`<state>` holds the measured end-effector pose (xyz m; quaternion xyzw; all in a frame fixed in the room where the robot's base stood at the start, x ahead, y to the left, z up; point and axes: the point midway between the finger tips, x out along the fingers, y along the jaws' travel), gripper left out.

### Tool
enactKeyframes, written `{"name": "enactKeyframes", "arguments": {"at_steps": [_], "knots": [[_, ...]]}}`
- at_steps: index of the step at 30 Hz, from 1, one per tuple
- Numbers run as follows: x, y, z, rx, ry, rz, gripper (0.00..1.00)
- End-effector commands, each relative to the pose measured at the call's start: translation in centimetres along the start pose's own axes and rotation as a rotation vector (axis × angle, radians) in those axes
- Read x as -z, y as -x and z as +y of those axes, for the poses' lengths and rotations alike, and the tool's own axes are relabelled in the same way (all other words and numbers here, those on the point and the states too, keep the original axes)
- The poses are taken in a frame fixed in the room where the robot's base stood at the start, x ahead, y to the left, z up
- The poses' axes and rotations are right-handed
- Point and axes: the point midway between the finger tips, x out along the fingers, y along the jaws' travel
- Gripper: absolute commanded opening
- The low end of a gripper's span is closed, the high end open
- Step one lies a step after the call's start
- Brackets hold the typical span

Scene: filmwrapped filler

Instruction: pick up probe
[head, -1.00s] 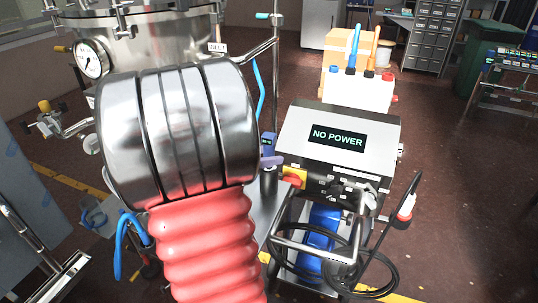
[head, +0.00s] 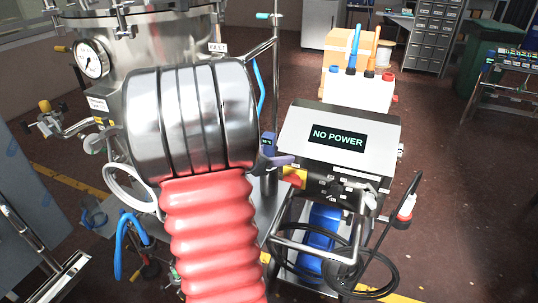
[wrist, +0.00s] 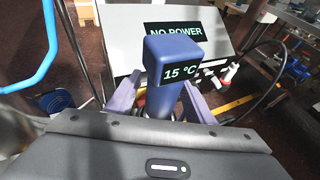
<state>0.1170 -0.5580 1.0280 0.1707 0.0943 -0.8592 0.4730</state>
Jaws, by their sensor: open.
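The probe (wrist: 176,60) has a blue head and a dark display reading 15 °C. It stands roughly upright between the fingers of my gripper (wrist: 160,96) in the wrist view. The fingers are purple-grey and spread, one on each side of it; whether either touches it I cannot tell. The probe's lower part is hidden behind my gripper body. In the head view the probe (head: 268,144) shows just right of my arm, and one finger of my gripper (head: 281,161) shows beside it. The rest of the gripper is hidden by the arm.
A control box (head: 338,145) reading NO POWER stands close to the right, with a red-and-yellow switch (head: 294,178) and black cable (head: 380,275). A steel vessel (head: 150,45) with a gauge (head: 92,58) stands at left. A steel pole (head: 275,70) rises behind the probe.

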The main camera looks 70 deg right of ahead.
Motion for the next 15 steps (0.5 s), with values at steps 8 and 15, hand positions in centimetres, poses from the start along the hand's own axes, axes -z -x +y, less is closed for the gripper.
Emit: {"name": "enactKeyframes", "arguments": {"at_steps": [8, 15], "knots": [[-0.01, 0.01, -0.02, 0.001, -0.001, 0.0, 0.48], [-0.02, 0.0, -0.04, 0.001, -0.001, 0.0, 0.35]]}}
